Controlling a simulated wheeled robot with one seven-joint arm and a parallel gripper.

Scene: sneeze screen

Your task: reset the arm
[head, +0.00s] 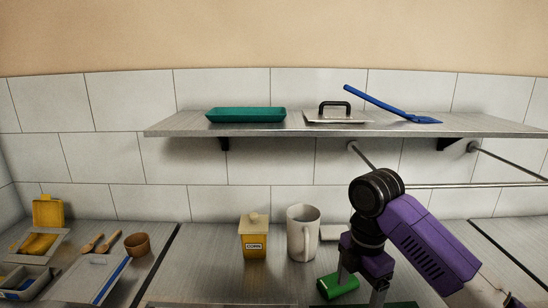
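My purple and black arm (425,235) reaches in from the lower right, with its black elbow-like joint raised in front of the wall. My gripper (362,287) points down over the counter at the bottom of the head view. The lower end of the right finger is close to the picture's bottom edge.
A beige mug (303,233) and a yellow corn canister (254,238) stand left of my gripper. A metal shelf (180,125) above holds a teal tray (246,115), a handled press (336,114) and a blue spatula (385,106). Metal rails (450,185) run at right.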

